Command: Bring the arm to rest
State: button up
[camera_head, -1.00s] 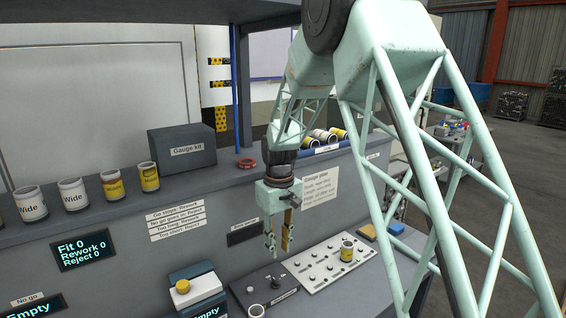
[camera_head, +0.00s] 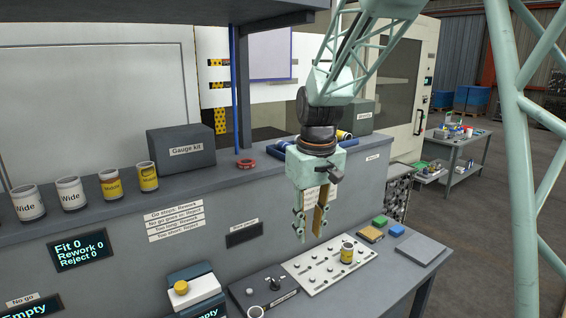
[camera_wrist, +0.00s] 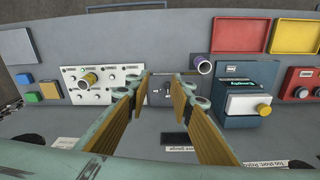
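My gripper (camera_head: 311,222) hangs pointing down in the head view, above and behind the white pegged plate on the bench. Its two fingers are apart with nothing between them. In the wrist view my gripper (camera_wrist: 160,82) shows both fingers spread, with bare bench surface and a dark panel seen between and beyond them. My arm reaches in from the upper right of the head view.
Several cans, including a "Wide" one (camera_head: 71,194), line the shelf beside the gauge kit box (camera_head: 181,149). A yellow-knobbed device (camera_head: 195,292) stands left. Red (camera_wrist: 240,36) and yellow trays show in the wrist view.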

jog(key=s+d+r+m+t+b, duration=0.1)
jog(key=s+d+r, duration=0.25)
jog(key=s, duration=0.65)
jog(key=s+d+r+m+b, duration=0.1)
jog(key=s+d+r, duration=0.25)
jog(key=s, duration=0.55)
jog(key=s+d+r+m+t+b, duration=0.1)
jog(key=s+d+r+m, duration=0.3)
jog(key=s, duration=0.6)
jog(key=s+d+f, duration=0.1)
jog(key=s, duration=0.5)
jog(key=s+d+f+n+b, duration=0.1)
jog(key=s+d+f, duration=0.1)
jog(key=s, duration=0.3)
jog(key=shift+s+f+t, duration=0.25)
jog(key=shift+s+t, duration=0.15)
notch_tip(320, 180, up, 5)
jog(key=p, duration=0.4)
jog(key=shift+f+p, duration=0.1)
jog(key=shift+p, duration=0.3)
jog(key=shift+o, duration=0.9)
